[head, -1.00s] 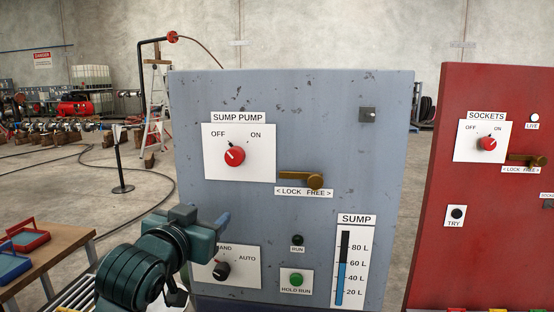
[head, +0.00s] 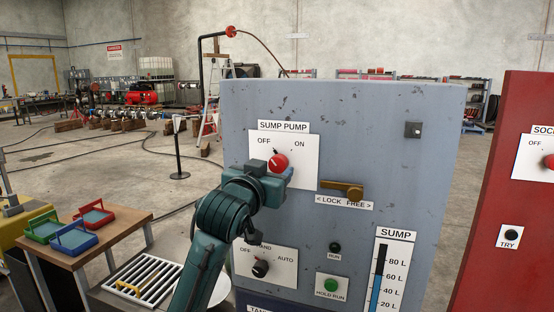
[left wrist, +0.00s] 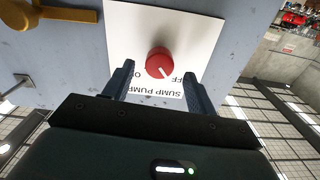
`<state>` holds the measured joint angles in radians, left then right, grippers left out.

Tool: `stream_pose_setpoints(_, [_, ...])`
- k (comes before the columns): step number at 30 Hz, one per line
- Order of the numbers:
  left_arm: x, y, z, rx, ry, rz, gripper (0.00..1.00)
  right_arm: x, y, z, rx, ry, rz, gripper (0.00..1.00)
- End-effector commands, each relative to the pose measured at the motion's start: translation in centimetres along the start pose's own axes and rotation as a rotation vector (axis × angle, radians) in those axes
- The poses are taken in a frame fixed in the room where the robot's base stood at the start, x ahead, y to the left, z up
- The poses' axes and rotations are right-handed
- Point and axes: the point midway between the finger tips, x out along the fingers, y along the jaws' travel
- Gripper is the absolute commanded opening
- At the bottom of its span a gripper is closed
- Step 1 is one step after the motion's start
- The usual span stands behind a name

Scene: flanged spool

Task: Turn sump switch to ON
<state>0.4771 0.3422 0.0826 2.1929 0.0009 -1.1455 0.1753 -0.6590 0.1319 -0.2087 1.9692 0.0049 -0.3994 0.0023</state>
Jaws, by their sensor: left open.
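The sump switch is a red round knob (head: 279,163) on a white plate (head: 305,181) labelled SUMP PUMP, with OFF at left and ON at right. My left gripper (head: 272,171) is in front of the knob and partly covers the plate's lower part. In the left wrist view the picture is upside down, and the red knob (left wrist: 160,63) lies between the open fingertips (left wrist: 158,69) with gaps at both sides. Whether the fingers reach past the knob's face is unclear. My right gripper is not in view.
A brass lever (head: 343,190) labelled LOCK and FREE sits right of the plate. Below are a black HAND/AUTO knob (head: 260,268) and a green HOLD RUN button (head: 330,285). A red cabinet (head: 490,220) stands at right. A table with trays (head: 92,217) is at left.

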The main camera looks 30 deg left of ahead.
Motion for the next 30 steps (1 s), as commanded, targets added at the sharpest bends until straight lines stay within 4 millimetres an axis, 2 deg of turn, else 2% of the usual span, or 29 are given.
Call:
stream_pose_setpoints(3, [2.1, 0.0, -0.2, 0.000, -0.001, 0.000, 0.57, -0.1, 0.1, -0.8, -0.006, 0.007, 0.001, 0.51])
stream_pose_setpoints(7, [3.4, 0.0, -0.2, 0.000, 0.001, 0.000, 0.57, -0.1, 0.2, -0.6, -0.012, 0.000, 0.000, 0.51])
stream_pose_setpoints(19, [4.2, 0.0, 0.0, 0.000, 0.001, 0.001, 0.57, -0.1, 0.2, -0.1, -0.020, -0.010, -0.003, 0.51])
stream_pose_setpoints(30, [4.1, 0.0, 0.0, 0.000, 0.001, 0.001, 0.27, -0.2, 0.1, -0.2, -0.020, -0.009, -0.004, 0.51])
